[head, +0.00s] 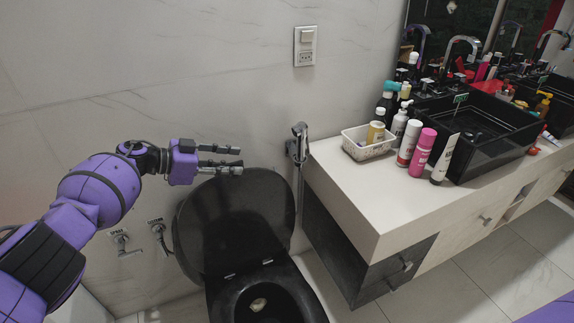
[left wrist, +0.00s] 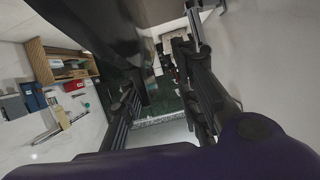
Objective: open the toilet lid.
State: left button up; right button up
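The black toilet lid (head: 240,215) stands raised, leaning back near the wall behind the bowl. The black toilet (head: 225,300) below it shows its open bowl, with a small pale patch inside. My left gripper (head: 240,158) is just above the lid's top edge, with its two fingers spread and nothing between them. In the left wrist view, the fingers (left wrist: 165,95) are also apart, and a large dark surface fills the upper left close to one finger; I cannot tell whether they touch. My right gripper is in neither view.
A white counter (head: 345,190) with bottles, a white basket (head: 367,145) and black sinks (head: 480,135) stands right of the toilet. A hand sprayer (head: 299,140) hangs on the wall between them. Wall valves (head: 122,242) are at the left.

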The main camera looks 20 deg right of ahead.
pick_arm(q)
jog(key=shift+f, duration=0.15)
jog(key=shift+s+a, duration=0.1)
jog(key=v, duration=1.2)
jog(key=shift+r, duration=0.2)
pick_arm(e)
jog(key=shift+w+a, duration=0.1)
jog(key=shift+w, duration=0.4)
